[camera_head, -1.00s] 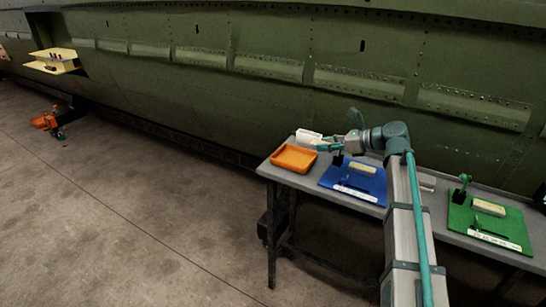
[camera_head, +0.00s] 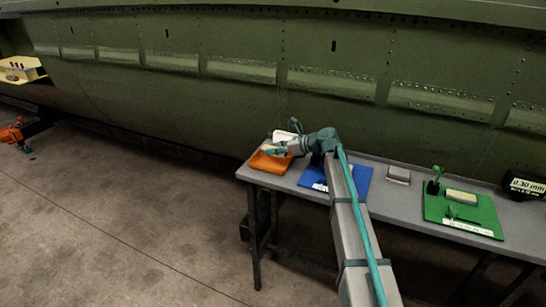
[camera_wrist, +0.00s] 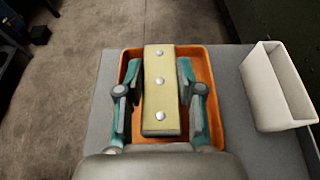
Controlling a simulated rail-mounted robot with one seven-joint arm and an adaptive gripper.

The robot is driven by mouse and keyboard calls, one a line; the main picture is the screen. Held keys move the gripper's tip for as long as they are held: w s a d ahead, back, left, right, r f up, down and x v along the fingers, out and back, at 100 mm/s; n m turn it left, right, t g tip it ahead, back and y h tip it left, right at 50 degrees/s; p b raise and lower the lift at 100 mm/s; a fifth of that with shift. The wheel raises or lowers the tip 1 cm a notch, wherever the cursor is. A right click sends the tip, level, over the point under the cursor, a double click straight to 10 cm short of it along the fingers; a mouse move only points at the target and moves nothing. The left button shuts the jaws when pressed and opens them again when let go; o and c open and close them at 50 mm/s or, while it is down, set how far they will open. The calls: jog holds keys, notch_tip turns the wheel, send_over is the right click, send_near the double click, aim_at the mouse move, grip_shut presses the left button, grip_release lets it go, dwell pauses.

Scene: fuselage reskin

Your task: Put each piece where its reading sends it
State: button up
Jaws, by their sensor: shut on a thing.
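My gripper (camera_head: 274,149) is shut on a pale yellow bar (camera_wrist: 160,112) with three round silver rivet heads along it. In the wrist view the fingers (camera_wrist: 159,72) flank the bar, which lies over the orange tray (camera_wrist: 206,65). I cannot tell whether the bar touches the tray floor. The orange tray (camera_head: 264,165) is at the left end of the bench in the head view. A display (camera_head: 525,186) at the far right reads 0.30 mm. A cream block (camera_head: 461,196) sits on the green board (camera_head: 487,213). My arm covers part of the blue board (camera_head: 363,186).
A white open bin (camera_wrist: 274,88) stands right of the tray; it also shows behind it in the head view (camera_head: 282,136). A grey block (camera_head: 397,175) lies between the boards on the grey bench (camera_head: 407,203). The green fuselage wall (camera_head: 240,110) rises behind.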

aim_at(273, 162)
jog(key=shift+w+a+f, duration=0.2)
jog(key=shift+w+f, duration=0.05)
jog(key=shift+f, duration=0.1)
jog(key=shift+w+a+f+p, duration=0.1)
jog(key=shift+f+p, duration=0.1)
jog(key=shift+f, duration=0.7)
jog(key=shift+w+a+f+p, duration=0.1)
jog(key=shift+f+p, duration=0.05)
jog(key=shift+f, duration=0.75)
jog(key=shift+f, duration=0.1)
jog(key=o, duration=1.2)
jog(key=shift+f, duration=0.1)
jog(key=shift+s+d+r, duration=0.15)
jog(key=shift+d+r, duration=0.15)
jog(key=b+v, duration=0.1)
jog(key=v, duration=1)
jog(key=shift+d, duration=0.2)
